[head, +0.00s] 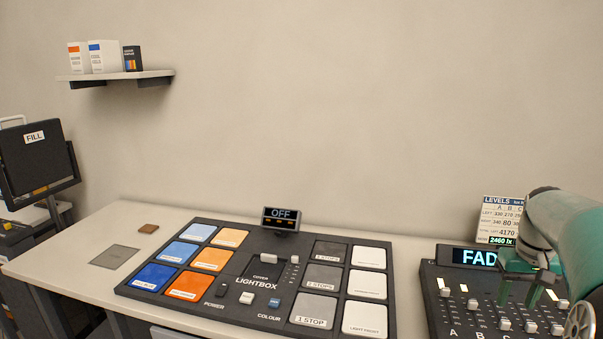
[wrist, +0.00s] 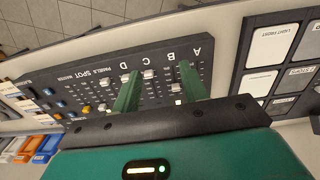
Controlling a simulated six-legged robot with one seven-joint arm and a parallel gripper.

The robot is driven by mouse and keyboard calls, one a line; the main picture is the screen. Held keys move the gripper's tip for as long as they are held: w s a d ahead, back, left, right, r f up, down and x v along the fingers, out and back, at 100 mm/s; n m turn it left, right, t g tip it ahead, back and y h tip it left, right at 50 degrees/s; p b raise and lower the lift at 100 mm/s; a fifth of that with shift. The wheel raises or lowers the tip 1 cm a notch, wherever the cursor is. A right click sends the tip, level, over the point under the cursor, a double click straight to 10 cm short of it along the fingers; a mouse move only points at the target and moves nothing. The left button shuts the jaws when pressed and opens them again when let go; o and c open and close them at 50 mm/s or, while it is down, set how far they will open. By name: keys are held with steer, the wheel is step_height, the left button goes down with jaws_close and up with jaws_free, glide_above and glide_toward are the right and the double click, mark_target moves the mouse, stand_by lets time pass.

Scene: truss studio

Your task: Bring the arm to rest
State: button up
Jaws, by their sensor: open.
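My arm (head: 562,226) comes in at the right edge of the head view and reaches down over the fader console. My gripper (head: 522,285) hangs above the fader console (head: 436,302), whose display reads "FAD", the rest hidden behind the arm. In the wrist view the two green fingers of my gripper (wrist: 158,88) are apart with nothing between them. They point over the console (wrist: 97,62) near the A, B, C and D fader columns. I cannot tell whether the fingertips touch a fader.
A lightbox panel (head: 252,242) with coloured and grey tiles lies left of the console, with a small "OFF" display (head: 281,218) behind it. A levels card (head: 497,222) stands behind the console. A fill lamp (head: 36,160) stands far left. A wall shelf (head: 116,76) holds boxes.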

steer(key=s+a+r+n+t+h, duration=0.1)
steer(key=s+a+r, duration=0.1)
steer(key=a, duration=0.7)
steer(key=s+a+r+n+t, duration=0.1)
steer(key=s+a+r, duration=0.1)
steer(key=a, duration=0.8)
steer(key=s+a+f+n+t+y, duration=0.1)
steer(key=s+a+f+t, duration=0.2)
steer(key=s+a, duration=0.7)
steer(key=a, duration=0.3)
steer(key=shift+s+a+f, duration=0.15)
steer(key=shift+s+f, duration=0.2)
steer(key=shift+s, duration=0.05)
